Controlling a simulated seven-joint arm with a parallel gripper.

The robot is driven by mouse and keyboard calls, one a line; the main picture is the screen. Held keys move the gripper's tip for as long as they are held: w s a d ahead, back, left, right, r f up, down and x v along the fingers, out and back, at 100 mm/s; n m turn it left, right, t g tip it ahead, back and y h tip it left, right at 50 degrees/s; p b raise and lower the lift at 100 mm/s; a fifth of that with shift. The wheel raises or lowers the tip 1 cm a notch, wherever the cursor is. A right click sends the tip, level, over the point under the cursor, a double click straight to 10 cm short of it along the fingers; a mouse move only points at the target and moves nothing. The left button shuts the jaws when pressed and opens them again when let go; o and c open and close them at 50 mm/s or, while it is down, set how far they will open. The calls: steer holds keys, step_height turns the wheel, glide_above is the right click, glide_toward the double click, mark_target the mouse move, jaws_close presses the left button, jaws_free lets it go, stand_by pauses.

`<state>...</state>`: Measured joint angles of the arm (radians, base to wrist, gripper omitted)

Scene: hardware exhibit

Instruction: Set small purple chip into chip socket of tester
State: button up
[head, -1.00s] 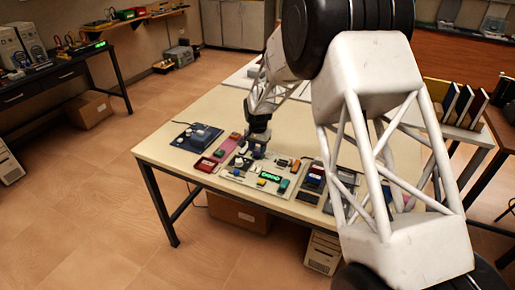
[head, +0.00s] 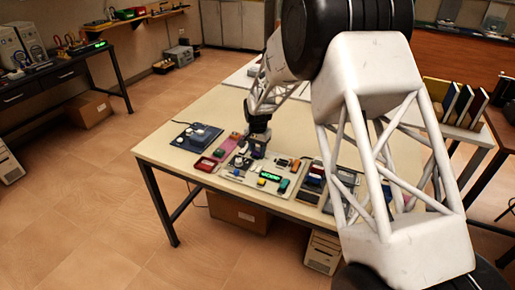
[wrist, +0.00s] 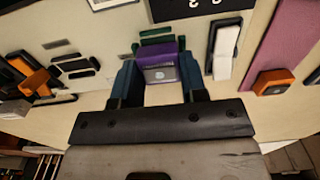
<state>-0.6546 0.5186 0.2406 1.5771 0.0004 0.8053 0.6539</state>
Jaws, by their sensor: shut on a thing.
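My gripper (wrist: 160,82) is shut on the small purple chip (wrist: 160,72), which sits between its two dark blue-green fingers in the wrist view. The chip has a grey face with a light mark. Just beyond it, dark green parts (wrist: 156,41) show on the pale panel of the tester (wrist: 115,30); they may be the chip socket, partly hidden by the chip. I cannot tell whether the chip touches them. In the head view my gripper (head: 257,150) is low over the tester (head: 238,174), and the chip cannot be made out there.
On the panel, a white rocker part (wrist: 224,48) stands right of the chip and black and orange parts (wrist: 36,78) lie left. An orange block (wrist: 272,82) sits on a purple strip.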

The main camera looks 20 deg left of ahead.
steer(key=shift+f, duration=0.5)
stand_by(0.8)
steer(key=o, duration=1.3)
steer(key=shift+r, duration=0.1)
steer(key=shift+r, duration=3.65)
